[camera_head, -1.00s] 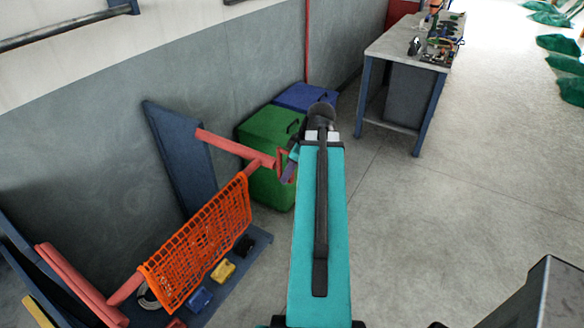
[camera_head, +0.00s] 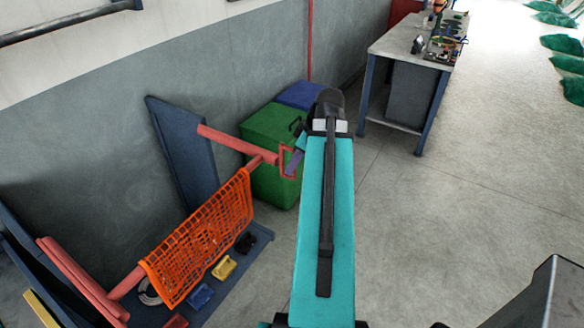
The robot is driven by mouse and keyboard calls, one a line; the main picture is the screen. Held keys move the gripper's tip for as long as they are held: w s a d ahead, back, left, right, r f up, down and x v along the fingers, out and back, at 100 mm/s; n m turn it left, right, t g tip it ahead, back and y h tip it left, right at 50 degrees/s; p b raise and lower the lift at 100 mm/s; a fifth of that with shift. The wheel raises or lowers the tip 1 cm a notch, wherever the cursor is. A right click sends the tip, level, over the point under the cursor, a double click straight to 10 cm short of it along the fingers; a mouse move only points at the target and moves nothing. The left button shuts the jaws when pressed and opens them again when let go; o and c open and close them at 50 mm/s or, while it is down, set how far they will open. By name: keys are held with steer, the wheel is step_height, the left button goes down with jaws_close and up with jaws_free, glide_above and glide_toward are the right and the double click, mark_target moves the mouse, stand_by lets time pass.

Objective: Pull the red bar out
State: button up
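Red bars stand at the left on a blue frame. One red bar (camera_head: 232,142) runs from a blue upright panel toward the right and ends in a red loop handle (camera_head: 286,162). Another red bar (camera_head: 127,283) slopes up to meet it, with an orange net (camera_head: 200,238) draped over it. I cannot tell which of them the task means. My gripper (camera_head: 294,162) is at the loop handle, its purple-grey end overlapping the loop in the picture. My teal arm and dark wrist hide part of it. I cannot tell whether its fingers grip the handle.
A green bin (camera_head: 268,140) and a blue bin (camera_head: 299,95) stand close behind my gripper, against the wall. A grey workbench (camera_head: 409,46) with tools is at the back. Small coloured items lie on the blue base (camera_head: 258,239).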

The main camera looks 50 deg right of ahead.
steer(key=b+v, duration=0.2)
steer(key=v, duration=0.8)
steer(key=shift+r, duration=0.2)
steer(key=shift+w, duration=0.1)
stand_by(0.6)
